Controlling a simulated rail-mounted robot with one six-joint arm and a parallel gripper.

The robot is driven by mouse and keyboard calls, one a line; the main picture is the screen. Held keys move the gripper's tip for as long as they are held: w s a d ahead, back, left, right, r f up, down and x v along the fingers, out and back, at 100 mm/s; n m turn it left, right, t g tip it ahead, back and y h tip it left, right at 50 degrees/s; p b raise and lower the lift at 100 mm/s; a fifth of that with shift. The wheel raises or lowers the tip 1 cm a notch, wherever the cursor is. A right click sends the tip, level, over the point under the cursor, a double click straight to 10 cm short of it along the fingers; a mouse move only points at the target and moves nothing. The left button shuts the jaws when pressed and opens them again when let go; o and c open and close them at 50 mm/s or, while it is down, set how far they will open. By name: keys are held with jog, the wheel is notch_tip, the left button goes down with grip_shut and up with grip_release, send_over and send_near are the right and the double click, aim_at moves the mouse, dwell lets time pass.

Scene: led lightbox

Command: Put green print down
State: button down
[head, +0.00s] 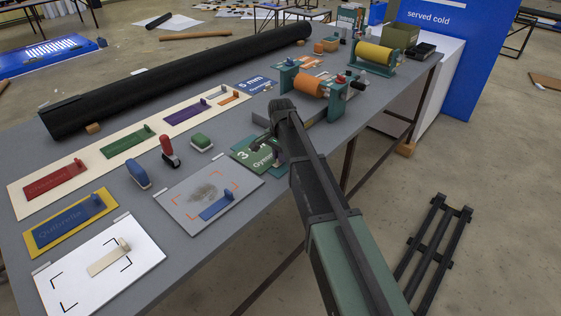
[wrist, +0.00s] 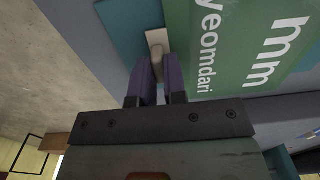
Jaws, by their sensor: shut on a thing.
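The green print (head: 243,157) carries white lettering and shows in the head view at the right half of the grey table, partly hidden by my arm. In the wrist view the green print (wrist: 225,60) fills the upper right, with "mm" and "yeomdari" readable. My gripper (head: 266,147) is at its edge. In the wrist view my gripper (wrist: 158,75) has its two dark fingers closed on a small pale tab (wrist: 157,45) at the print's edge. A teal surface (wrist: 125,25) shows beside the tab. I cannot tell whether the print touches what is below it.
A grey board (head: 180,205) with orange corner marks and a blue bar lies left of the print. A white board (head: 75,290) with black corner marks is at the front left. Stamps, rollers (head: 308,83) and a long black roll (head: 170,80) also occupy the table.

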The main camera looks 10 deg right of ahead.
jog(key=shift+f, duration=0.1)
jog(key=c, duration=1.2)
grip_release()
jog(key=shift+o, duration=0.2)
notch_tip(320, 180, up, 13)
jog(key=p, duration=1.2)
jog(key=s+n, duration=1)
jog(key=s, duration=1.7)
jog(key=shift+s+d+f+n, duration=0.25)
jog(key=shift+s+f+n, duration=0.1)
jog(key=shift+n, duration=0.05)
